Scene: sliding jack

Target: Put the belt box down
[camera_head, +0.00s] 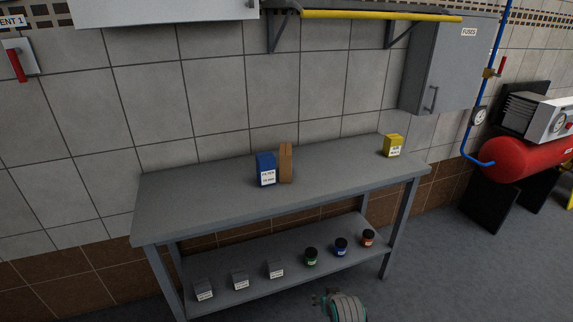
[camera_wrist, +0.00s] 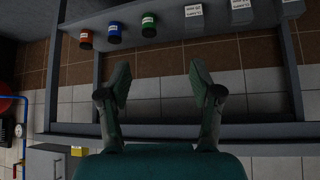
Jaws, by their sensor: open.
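A yellow box (camera_head: 393,146) with a white label stands upright near the right end of the grey workbench top (camera_head: 210,190). A blue box labelled FILTER (camera_head: 266,169) and a plain brown box (camera_head: 286,163) stand side by side near the middle. The small labels do not let me tell for sure which is the belt box. My gripper (camera_head: 325,298) is low in front of the bench, at the bottom of the head view. In the wrist view my gripper (camera_wrist: 159,80) has its fingers spread with nothing between them. The yellow box (camera_wrist: 80,151) also shows there, upside down.
The lower shelf (camera_head: 230,260) holds several small grey boxes (camera_head: 240,279) and a green jar (camera_head: 311,257), a blue jar (camera_head: 341,246) and a red jar (camera_head: 368,238). A fuse cabinet (camera_head: 450,70) hangs above right. A red tank (camera_head: 530,165) stands right. Much of the bench top is bare.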

